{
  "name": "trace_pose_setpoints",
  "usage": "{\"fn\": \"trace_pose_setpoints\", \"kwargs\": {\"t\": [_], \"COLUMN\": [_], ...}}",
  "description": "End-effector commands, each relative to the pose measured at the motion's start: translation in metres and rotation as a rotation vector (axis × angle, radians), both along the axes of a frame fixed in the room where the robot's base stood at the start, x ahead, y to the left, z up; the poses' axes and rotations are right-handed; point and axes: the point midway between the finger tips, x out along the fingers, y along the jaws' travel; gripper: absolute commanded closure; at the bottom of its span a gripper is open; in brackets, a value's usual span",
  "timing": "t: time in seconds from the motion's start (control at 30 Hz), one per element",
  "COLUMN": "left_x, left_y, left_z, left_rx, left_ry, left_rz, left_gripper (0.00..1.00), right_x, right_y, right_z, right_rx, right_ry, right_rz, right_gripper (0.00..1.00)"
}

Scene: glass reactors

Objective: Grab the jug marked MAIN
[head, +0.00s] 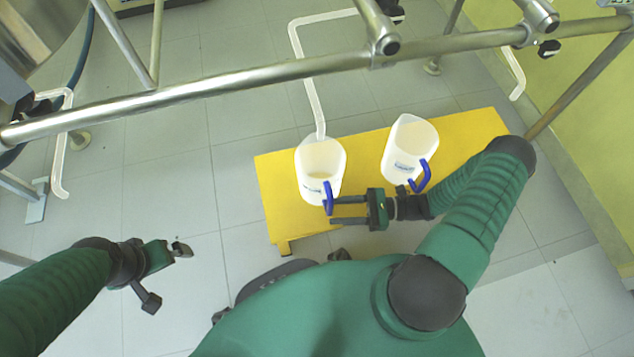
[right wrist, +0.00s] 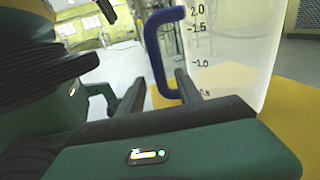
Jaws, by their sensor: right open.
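Two white translucent jugs with blue handles stand on a yellow bench (head: 275,190): a left jug (head: 310,158) and a right jug (head: 398,150). Both bear small blue print, too small to read, so I cannot tell which says MAIN. My right gripper (head: 333,210) is open at the left jug's blue handle (head: 328,197). In the right wrist view, that handle (right wrist: 154,50) shows between the two fingers (right wrist: 160,92), which are not closed on it. The jug's wall (right wrist: 235,45) carries a dark scale there. My left gripper (head: 168,275) is open and empty over the floor.
A metal rail (head: 250,76) crosses above and behind the bench. A white bent tube (head: 312,100) comes down to the left jug's rim. Another white tube (head: 60,165) hangs at the far left. The tiled floor left of the bench is clear.

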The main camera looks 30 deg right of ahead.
Motion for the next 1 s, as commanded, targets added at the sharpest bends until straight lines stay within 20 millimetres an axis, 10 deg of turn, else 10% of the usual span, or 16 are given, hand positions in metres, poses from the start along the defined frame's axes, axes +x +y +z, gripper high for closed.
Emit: {"fn": "trace_pose_setpoints", "kwargs": {"t": [0.63,1.0], "left_x": [0.000,0.000], "left_y": [0.000,0.000], "left_z": [-0.036,-0.036], "left_rx": [0.000,0.000], "left_ry": [0.000,0.000], "left_rz": [0.000,0.000], "left_gripper": [0.00,0.00], "right_x": [0.027,0.027], "right_y": [0.053,0.053], "right_z": [0.009,0.009], "right_rx": [-0.002,-0.002], "right_ry": [0.000,0.000], "right_rz": [0.002,0.002], "right_gripper": [0.60,1.00]}}
